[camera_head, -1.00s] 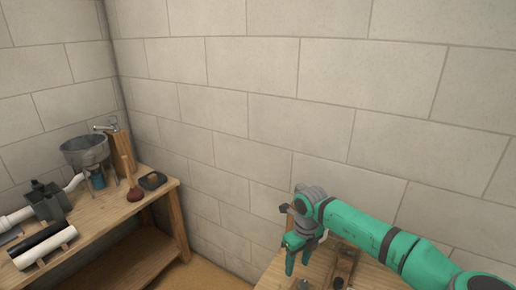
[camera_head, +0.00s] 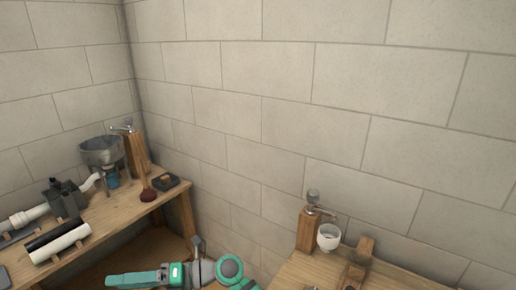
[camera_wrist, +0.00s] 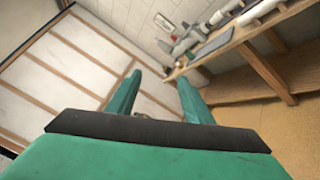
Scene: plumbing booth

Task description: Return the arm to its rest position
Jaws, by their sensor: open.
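My arm with its green and grey links shows low in the head view. My gripper (camera_head: 112,281) points left there, in front of the left workbench (camera_head: 165,197) and close to the picture's bottom edge. In the wrist view my gripper (camera_wrist: 157,85) has its two green fingers apart, with nothing seen held between them. The fingers point toward a white wall with wooden strips. The lower part of my arm is cut off by the frame.
The left bench carries a grey basin (camera_head: 101,150), a dark red plunger (camera_head: 148,195), a black tray (camera_head: 166,182) and a white pipe (camera_head: 60,243). The right bench (camera_head: 297,272) holds a wooden post (camera_head: 308,230) with a tap and a white cup (camera_head: 328,237). Open floor lies between benches.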

